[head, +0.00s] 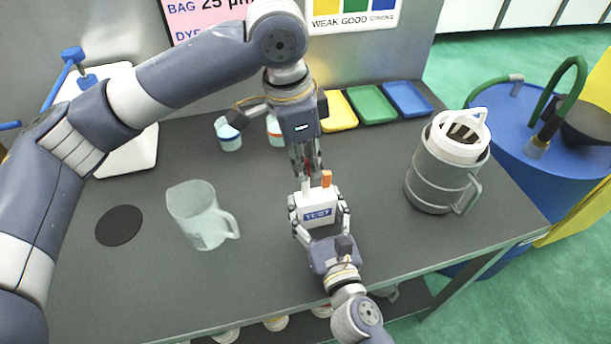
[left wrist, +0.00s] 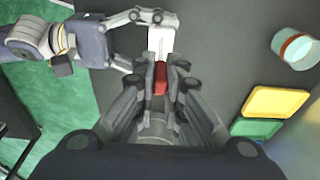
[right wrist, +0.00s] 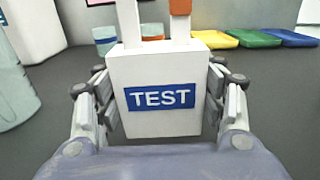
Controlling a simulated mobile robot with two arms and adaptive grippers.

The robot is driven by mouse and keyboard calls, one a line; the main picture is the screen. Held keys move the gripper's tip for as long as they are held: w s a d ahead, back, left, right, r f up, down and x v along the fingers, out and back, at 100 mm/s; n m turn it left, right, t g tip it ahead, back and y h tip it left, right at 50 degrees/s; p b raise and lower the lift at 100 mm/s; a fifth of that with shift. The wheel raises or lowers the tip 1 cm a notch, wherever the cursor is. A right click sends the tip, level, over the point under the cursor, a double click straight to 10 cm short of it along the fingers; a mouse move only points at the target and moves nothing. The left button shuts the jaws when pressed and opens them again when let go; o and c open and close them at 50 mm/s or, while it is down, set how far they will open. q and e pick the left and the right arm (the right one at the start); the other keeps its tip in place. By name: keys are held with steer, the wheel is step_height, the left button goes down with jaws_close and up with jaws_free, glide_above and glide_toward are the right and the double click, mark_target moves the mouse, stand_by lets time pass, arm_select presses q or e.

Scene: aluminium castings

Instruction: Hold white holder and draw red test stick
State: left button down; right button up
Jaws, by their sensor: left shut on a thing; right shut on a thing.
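The white holder (head: 315,214) with a blue TEST label stands upright at the table's middle; it fills the right wrist view (right wrist: 158,115). My right gripper (head: 320,222) is shut on it, one finger on each side. The red test stick (left wrist: 160,77) is between the fingers of my left gripper (head: 307,172), which comes from above and is shut on it. Its white shaft (right wrist: 131,22) shows above the holder's top; its lower end is hidden in or behind the holder. A second stick with an orange-red end (right wrist: 180,8) stands at the holder's right.
A translucent jug (head: 198,220) and black disc (head: 119,226) are at left. A grey metal vessel with a white insert (head: 436,178) stands at right. Small jars (head: 229,137) and yellow, green and blue trays (head: 371,104) are behind. The tabletop between jug and holder is clear.

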arm_select(q)
step_height(320, 180, up, 6)
steer(key=shift+f, duration=0.1)
arm_select(e)
steer(key=o, duration=1.1)
steer(key=shift+o, duration=0.2)
arm_select(q)
steer(key=shift+s, duration=0.1)
arm_select(e)
steer(key=v, duration=0.7)
steer(key=shift+s, duration=0.15)
steer(key=shift+v, duration=2.35)
arm_select(q)
steer(key=shift+f, duration=0.15)
arm_select(e)
steer(key=shift+s+d, duration=0.1)
